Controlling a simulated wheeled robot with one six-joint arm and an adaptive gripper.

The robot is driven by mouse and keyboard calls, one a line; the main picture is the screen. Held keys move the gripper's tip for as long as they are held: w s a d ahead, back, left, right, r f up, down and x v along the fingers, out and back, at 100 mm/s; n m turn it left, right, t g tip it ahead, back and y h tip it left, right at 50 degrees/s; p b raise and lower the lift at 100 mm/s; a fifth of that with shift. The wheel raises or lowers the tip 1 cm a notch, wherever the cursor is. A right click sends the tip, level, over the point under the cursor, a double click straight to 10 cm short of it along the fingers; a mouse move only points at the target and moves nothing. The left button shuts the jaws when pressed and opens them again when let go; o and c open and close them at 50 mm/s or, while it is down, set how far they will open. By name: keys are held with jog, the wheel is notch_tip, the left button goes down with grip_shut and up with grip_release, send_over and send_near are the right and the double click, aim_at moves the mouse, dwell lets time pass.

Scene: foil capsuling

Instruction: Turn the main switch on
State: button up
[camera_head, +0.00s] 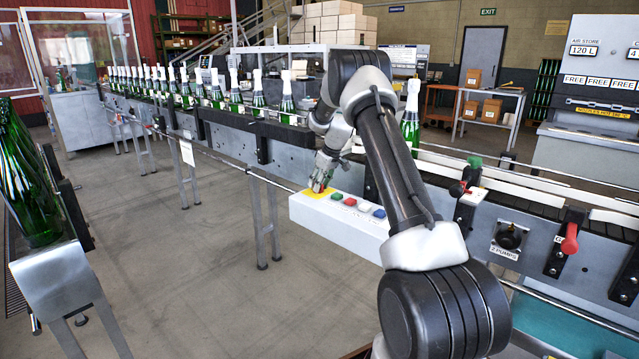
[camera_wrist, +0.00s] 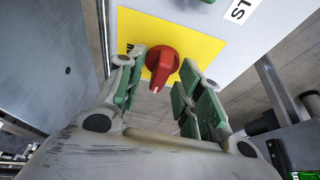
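The main switch is a red rotary knob (camera_wrist: 162,66) on a yellow plate (camera_wrist: 190,38) in the wrist view. The knob has a pale mark at its lower end. My gripper (camera_wrist: 160,85) is open, with one green-padded finger on each side of the knob; small gaps show between knob and pads. In the head view my gripper (camera_head: 319,187) is at the left end of the white control box (camera_head: 340,222), over the yellow plate (camera_head: 314,194). The fingers hide most of the knob there.
Green (camera_head: 336,197), red (camera_head: 350,202), white and blue (camera_head: 379,213) buttons sit right of the plate on the box. The conveyor (camera_head: 240,125) with foil-topped bottles runs behind. A red-handled lever (camera_head: 570,240) is at the right. Open floor lies in front of the box.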

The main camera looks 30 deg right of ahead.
grip_shut()
jog(key=shift+m, duration=0.3)
jog(key=m, duration=0.1)
jog(key=m+h, duration=0.1)
jog(key=m, duration=0.1)
jog(key=shift+a+h, duration=0.2)
jog(key=shift+h, duration=0.1)
jog(key=m+h, duration=0.1)
jog(key=m, duration=0.2)
jog(key=m+h, duration=0.1)
jog(key=m, duration=0.1)
jog(key=shift+a+m, duration=0.1)
jog(key=shift+m, duration=0.3)
jog(key=m, duration=0.2)
jog(key=m+g+h, duration=0.1)
jog(key=m, duration=0.1)
jog(key=shift+g, duration=0.3)
jog(key=shift+w+a+f+m+g+h, duration=0.1)
jog(key=shift+m+g+h, duration=0.2)
jog(key=shift+m, duration=0.8)
jog(key=shift+m+g+h, duration=0.3)
jog(key=shift+m, duration=0.8)
